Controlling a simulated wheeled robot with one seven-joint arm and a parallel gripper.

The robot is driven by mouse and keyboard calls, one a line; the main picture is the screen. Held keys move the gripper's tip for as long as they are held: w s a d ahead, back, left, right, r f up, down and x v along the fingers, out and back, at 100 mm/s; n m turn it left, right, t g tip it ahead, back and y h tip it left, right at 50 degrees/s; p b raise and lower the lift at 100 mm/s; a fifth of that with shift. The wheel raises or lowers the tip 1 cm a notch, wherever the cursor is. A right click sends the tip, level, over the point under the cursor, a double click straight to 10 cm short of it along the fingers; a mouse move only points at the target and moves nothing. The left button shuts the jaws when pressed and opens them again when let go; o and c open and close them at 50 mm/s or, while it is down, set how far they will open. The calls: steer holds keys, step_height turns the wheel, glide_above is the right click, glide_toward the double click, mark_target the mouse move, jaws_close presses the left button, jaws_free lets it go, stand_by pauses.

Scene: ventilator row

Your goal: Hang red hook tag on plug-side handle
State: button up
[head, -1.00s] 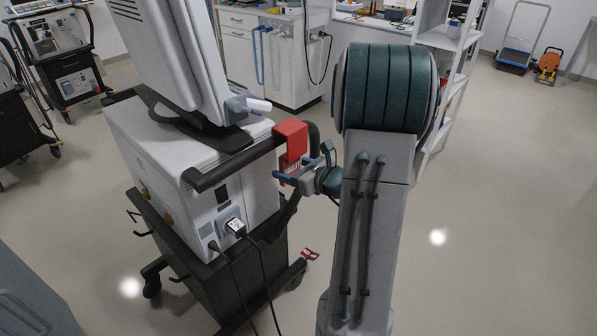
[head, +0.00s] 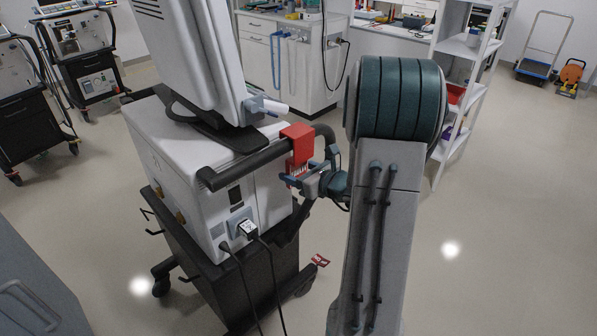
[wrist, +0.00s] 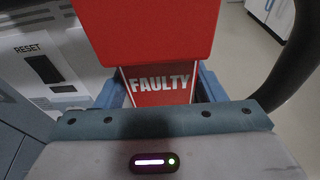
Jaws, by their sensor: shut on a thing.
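The red hook tag (head: 297,138) is at the black plug-side handle (head: 240,170) of the ventilator cart, near the handle's right end. Its broad red top overlaps the bar; whether it rests on the bar or hovers just over it, I cannot tell. My gripper (head: 303,180) is shut on the tag's lower part, just below and right of the handle. In the wrist view, the tag (wrist: 145,30) shows a "FAULTY" label between my blue fingers (wrist: 160,90). The red top hides the hook's inside. The dark handle curve (wrist: 285,65) passes at right.
The white ventilator housing (head: 165,150) stands left of the handle, with a screen (head: 190,60) above. A plug (head: 245,229) and hanging cables are below the handle. A small red tag (head: 320,260) shows near the cart's base. Floor at right is open; a shelf (head: 470,75) stands behind.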

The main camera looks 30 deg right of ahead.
steer(key=o, duration=1.1)
steer(key=v, duration=1.4)
steer(key=s+a+r+n+g+y+p, duration=0.25)
steer(key=a+n+g, duration=0.25)
steer(key=a+n, duration=0.35)
steer(key=s+a+r+n+g+y+p, duration=0.25)
steer(key=a+r+n+g+p, duration=0.2)
steer(key=a+n, duration=0.4)
steer(key=shift+s+a+r+n+g+h+p, duration=0.45)
steer(key=shift+s+r+n+h+p, duration=0.85)
steer(key=shift+n, duration=1.25)
steer(key=shift+s+a+r+n+g+h+p, duration=0.25)
steer(key=shift+s+a+r+n+h+p, duration=0.6)
steer(key=shift+r+n+h, duration=1.25)
steer(key=shift+s+a+r+n+g+h+p, duration=0.3)
steer(key=shift+s+r+n+h+p, duration=0.8)
steer(key=shift+n, duration=1.85)
